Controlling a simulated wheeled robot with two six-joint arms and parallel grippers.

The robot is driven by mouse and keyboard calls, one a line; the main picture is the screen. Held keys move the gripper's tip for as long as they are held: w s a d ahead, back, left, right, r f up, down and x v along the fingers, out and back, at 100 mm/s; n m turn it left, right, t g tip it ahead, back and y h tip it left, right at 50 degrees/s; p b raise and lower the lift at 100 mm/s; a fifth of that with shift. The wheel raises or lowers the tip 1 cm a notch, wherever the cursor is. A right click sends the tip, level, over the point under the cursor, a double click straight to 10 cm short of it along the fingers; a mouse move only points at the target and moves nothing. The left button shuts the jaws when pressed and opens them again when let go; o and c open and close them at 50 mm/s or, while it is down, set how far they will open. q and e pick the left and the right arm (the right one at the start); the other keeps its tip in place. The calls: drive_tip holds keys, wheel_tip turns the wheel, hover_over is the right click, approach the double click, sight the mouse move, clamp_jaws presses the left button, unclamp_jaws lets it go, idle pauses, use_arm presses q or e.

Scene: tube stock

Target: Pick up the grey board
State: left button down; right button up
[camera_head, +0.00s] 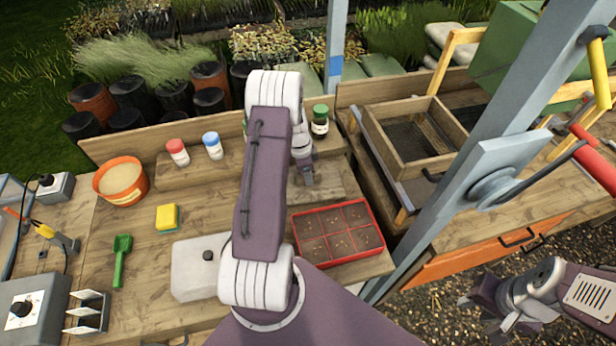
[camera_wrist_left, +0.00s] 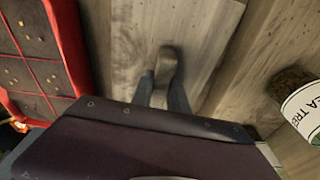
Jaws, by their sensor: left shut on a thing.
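The grey board (camera_head: 328,188) is a flat, pale grey wooden piece behind the red seed tray in the head view, partly hidden by my left arm. In the left wrist view the board (camera_wrist_left: 210,50) lies below the gripper, with a grey-brown upright grip (camera_wrist_left: 168,65) at its middle. My left gripper (camera_head: 307,182) is over the board, and its fingers (camera_wrist_left: 166,95) are shut on that grip. Whether the board touches the bench cannot be told. My right gripper (camera_head: 490,312) is empty at the lower right, its fingers apart, away from the bench.
The red seed tray (camera_head: 340,232) is close in front of the board. A dark jar with a green lid (camera_head: 320,121) stands just behind it. A wooden sieve frame (camera_head: 415,135) and a blue-grey post (camera_head: 480,150) are to the right. Red-lidded and blue-lidded jars stand left.

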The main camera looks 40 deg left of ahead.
use_arm(q)
wheel_tip(320, 180, up, 4)
drive_tip(key=shift+w+a+f+b, duration=0.1)
drive_tip(key=shift+f+b, duration=0.15)
drive_tip(key=shift+b, duration=0.15)
drive_tip(key=s+d+r+b, duration=0.1)
drive_tip(key=s+d+r, duration=0.2)
drive_tip(key=d+r, duration=0.4)
drive_tip(key=d, duration=0.4)
drive_tip(key=shift+d+b, duration=0.25)
drive_tip(key=shift+b, duration=0.05)
drive_tip(key=shift+r+m, duration=0.1)
drive_tip(key=shift+m, duration=0.2)
